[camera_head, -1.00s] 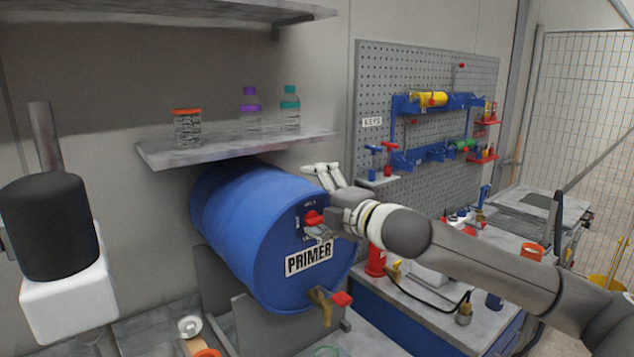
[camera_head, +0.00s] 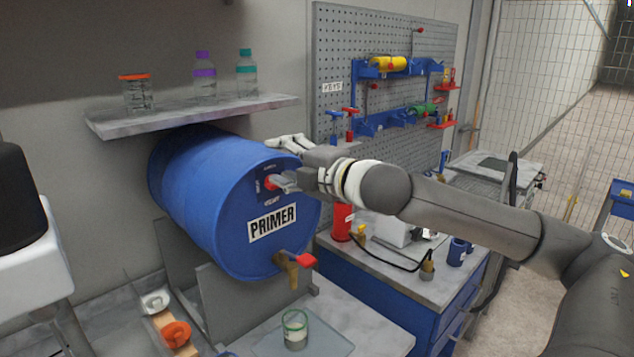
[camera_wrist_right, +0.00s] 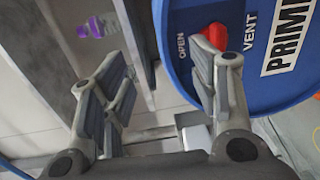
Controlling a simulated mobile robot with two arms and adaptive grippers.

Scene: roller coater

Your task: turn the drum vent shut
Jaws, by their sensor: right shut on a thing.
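The blue drum (camera_head: 190,190) labelled PRIMER lies on its side under a shelf. Its red vent knob (camera_head: 271,182) is on a dark plate on the drum's end face. In the wrist view the red vent knob (camera_wrist_right: 212,36) shows partly behind a finger, beside the words OPEN and VENT. My right gripper (camera_head: 280,162) is at the vent, one finger at the knob and the pale fingers above, near the drum's upper rim. The grip contact is partly hidden.
A brass tap with a red handle (camera_head: 306,261) sits low on the drum face, above a glass beaker (camera_head: 295,329). A shelf (camera_head: 190,116) with several bottles hangs above the drum. A blue workbench (camera_head: 400,290) and a pegboard (camera_head: 330,60) are to the right.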

